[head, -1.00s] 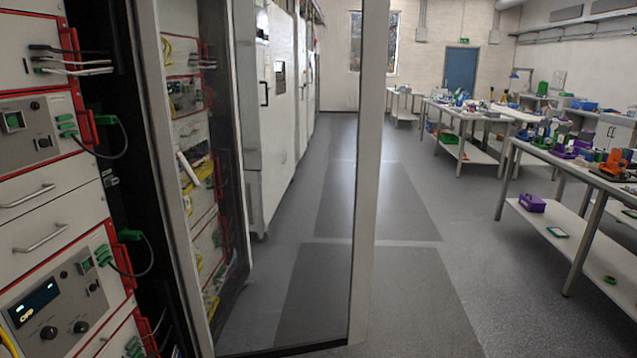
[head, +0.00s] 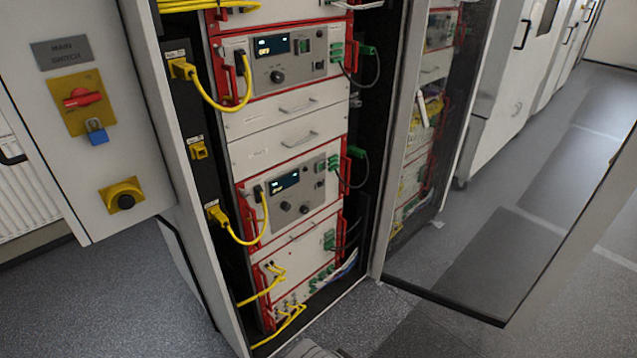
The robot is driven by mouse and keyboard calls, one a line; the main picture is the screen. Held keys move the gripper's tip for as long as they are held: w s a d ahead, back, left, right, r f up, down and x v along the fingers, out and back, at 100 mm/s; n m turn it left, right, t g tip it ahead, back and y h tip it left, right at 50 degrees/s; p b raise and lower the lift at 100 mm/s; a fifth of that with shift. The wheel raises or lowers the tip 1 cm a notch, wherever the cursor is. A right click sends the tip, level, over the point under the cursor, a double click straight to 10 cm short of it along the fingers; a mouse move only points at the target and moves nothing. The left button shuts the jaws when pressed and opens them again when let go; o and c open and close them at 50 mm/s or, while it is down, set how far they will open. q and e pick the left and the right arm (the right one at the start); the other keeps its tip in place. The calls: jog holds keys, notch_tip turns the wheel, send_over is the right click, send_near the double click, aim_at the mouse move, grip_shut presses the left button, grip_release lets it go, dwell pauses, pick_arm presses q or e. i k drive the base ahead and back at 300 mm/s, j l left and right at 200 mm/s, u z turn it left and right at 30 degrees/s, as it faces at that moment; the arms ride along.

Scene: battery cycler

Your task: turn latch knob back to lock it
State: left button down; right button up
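No part labelled as a latch knob can be made out. A blue padlock (head: 96,132) hangs below the red handle. The cabinet's glass door (head: 505,235) stands open to the right; no knob on it can be made out. Neither of my grippers is in view.
The open cabinet holds red-framed instrument units (head: 286,60) with dials and displays. Yellow cables (head: 226,104) loop out at their left, green plugs sit at their right. The open door reaches over the floor at right. Grey floor (head: 110,300) is clear at lower left.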

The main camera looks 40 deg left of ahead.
aim_at(244, 193)
jog(key=u, duration=1.55)
